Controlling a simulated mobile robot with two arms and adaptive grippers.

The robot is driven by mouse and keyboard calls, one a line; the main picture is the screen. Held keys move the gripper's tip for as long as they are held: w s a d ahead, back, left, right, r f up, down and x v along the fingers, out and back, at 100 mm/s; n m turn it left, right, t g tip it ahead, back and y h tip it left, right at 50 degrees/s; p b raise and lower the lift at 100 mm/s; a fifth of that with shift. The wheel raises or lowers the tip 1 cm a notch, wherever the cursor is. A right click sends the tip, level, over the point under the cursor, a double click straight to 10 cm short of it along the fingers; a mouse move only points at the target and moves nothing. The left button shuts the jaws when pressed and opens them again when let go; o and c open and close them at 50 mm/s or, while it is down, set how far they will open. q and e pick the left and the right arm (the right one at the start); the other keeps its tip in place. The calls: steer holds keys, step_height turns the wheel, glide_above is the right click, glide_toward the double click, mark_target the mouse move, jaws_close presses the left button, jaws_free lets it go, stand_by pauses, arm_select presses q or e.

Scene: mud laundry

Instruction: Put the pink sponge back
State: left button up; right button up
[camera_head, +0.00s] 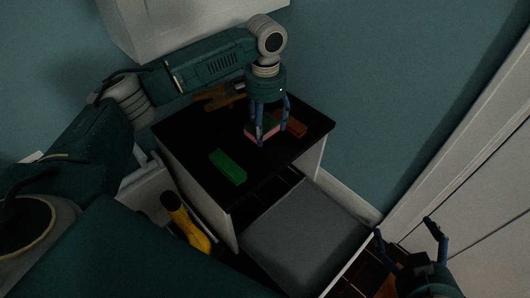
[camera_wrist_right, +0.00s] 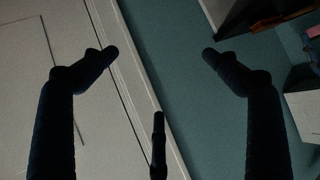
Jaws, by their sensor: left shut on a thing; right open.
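The pink sponge (camera_head: 264,135) is a small block with a pink edge and a dark green top, on or just above the black top of a small cabinet (camera_head: 190,148). My left gripper (camera_head: 266,128) points down from above and is shut on it, its fingers partly hiding it. Whether the sponge touches the cabinet top is hard to tell. My right gripper (camera_head: 412,232) is open and empty at the lower right, apart from the cabinet. Its dark fingers also show in the right wrist view (camera_wrist_right: 160,60).
A green block (camera_head: 227,167) lies near the cabinet's front edge. A reddish-brown block (camera_head: 291,124) and a brown item (camera_head: 218,98) lie farther back. A drawer with a grey surface (camera_head: 305,232) stands open. A yellow bottle-like item (camera_head: 187,224) is left of it. A white door (camera_head: 480,170) is at right.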

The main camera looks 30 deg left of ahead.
arm_select(q)
steer(key=b, duration=0.1)
glide_above(265, 158)
step_height(265, 158, down, 4)
steer(key=shift+f, duration=0.1)
step_height(265, 158, down, 3)
steer(key=shift+f+b, duration=0.1)
steer(key=shift+b, duration=0.5)
step_height(265, 158, down, 3)
steer(key=shift+f+b, duration=0.2)
steer(key=shift+b, duration=0.45)
arm_select(e)
steer(key=w+a+r+t+y, duration=0.1)
steer(key=r+t, duration=0.4)
steer(key=r, duration=0.5)
steer(key=w+a+r+t+y, duration=0.2)
steer(key=r+t, duration=0.3)
steer(key=r, duration=0.4)
steer(key=shift+w+a+r, duration=0.3)
steer(key=shift+w+r, duration=0.1)
steer(key=shift+w, duration=0.15)
arm_select(q)
steer(key=shift+f, duration=0.1)
steer(key=shift+f, duration=0.1)
arm_select(e)
steer(key=shift+w+f+g, duration=0.15)
steer(key=shift+f+g, duration=0.15)
steer(key=shift+f, duration=0.2)
